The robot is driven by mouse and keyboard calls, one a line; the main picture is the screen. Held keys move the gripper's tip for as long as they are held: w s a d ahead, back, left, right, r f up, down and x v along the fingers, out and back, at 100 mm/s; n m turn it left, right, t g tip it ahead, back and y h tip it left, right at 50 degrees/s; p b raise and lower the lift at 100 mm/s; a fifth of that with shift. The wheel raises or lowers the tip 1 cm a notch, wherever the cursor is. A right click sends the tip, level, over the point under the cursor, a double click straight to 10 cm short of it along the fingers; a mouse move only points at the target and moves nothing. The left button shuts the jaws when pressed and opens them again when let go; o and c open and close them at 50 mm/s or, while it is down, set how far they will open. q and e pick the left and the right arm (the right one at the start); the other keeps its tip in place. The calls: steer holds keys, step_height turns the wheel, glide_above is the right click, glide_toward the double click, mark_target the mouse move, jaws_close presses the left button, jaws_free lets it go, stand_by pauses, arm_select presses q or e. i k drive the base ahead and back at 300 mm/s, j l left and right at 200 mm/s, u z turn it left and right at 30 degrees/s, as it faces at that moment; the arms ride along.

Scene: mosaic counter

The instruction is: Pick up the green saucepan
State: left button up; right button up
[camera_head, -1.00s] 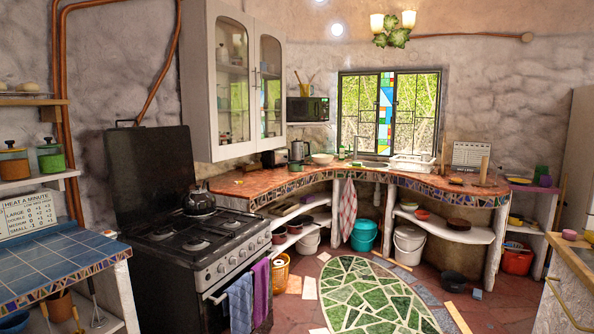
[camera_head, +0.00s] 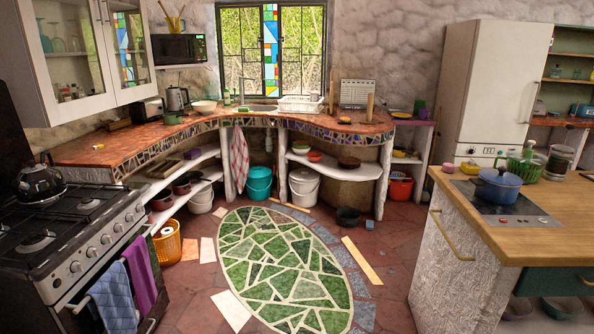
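I cannot make out a clear green saucepan. Dark green pans or bowls (camera_head: 562,307) sit low under the wooden island at the bottom right, partly cut off by the frame edge; I cannot tell whether one is a saucepan. A small green item (camera_head: 172,120) lies on the tiled counter near the kettle, too small to identify. Neither of my grippers is in view.
A black stove (camera_head: 75,255) stands at the left. The curved mosaic counter (camera_head: 120,148) runs along the back. The floor between is mostly open, with a green mosaic oval (camera_head: 280,265).

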mark_target(172, 118)
steer(key=i, duration=2.75)
steer(key=i+u, duration=0.1)
steer(key=i, duration=0.45)
steer(key=i+l, duration=0.15)
steer(key=i, duration=0.35)
steer(key=i+u, duration=0.15)
steer(key=i, duration=0.4)
steer(key=i+l, duration=0.2)
steer(key=i, duration=0.3)
steer(key=i+l+u, duration=0.2)
steer(key=i+u, duration=0.15)
steer(key=i+l+u, duration=0.35)
steer(key=i, duration=0.2)
steer(key=i+j, duration=0.2)
steer(key=j, duration=0.2)
steer(key=i+j+z, duration=0.1)
steer(key=j, duration=0.25)
steer(key=i+j, duration=0.5)
steer(key=j, duration=0.3)
steer(key=z, duration=0.05)
